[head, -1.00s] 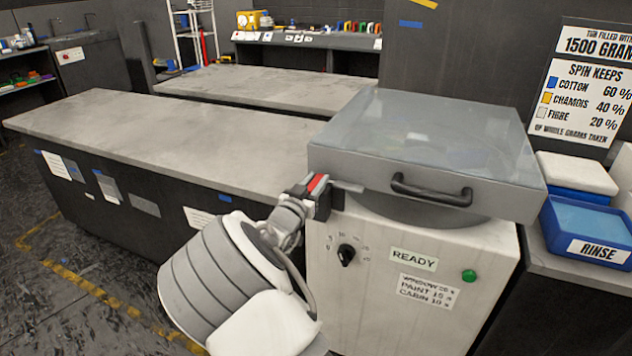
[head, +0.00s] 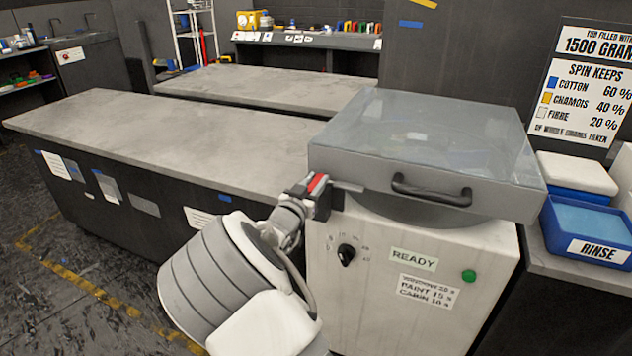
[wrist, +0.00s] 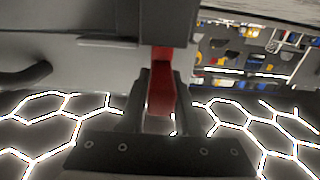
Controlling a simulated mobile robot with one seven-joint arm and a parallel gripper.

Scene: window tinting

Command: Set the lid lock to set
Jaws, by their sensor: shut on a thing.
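The spinner machine is a pale cabinet (head: 400,300) with a square see-through lid (head: 430,145) that lies shut on top. The lid lock is a red lever (wrist: 162,80) at the lid's front left corner, and its red part shows in the head view (head: 317,183). My gripper (wrist: 158,100) is at that corner with its two dark fingers either side of the red lever, shut on it. The lever stands upright in the wrist view. Its lower end is partly hidden between the fingers, and I see no marking for its setting.
A black handle (head: 432,192) sticks out from the lid's front. Below are a black dial (head: 346,254), a READY label (head: 413,260) and a green button (head: 469,276). A blue RINSE tub (head: 590,228) stands at right. The long grey bench (head: 170,135) at left is clear.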

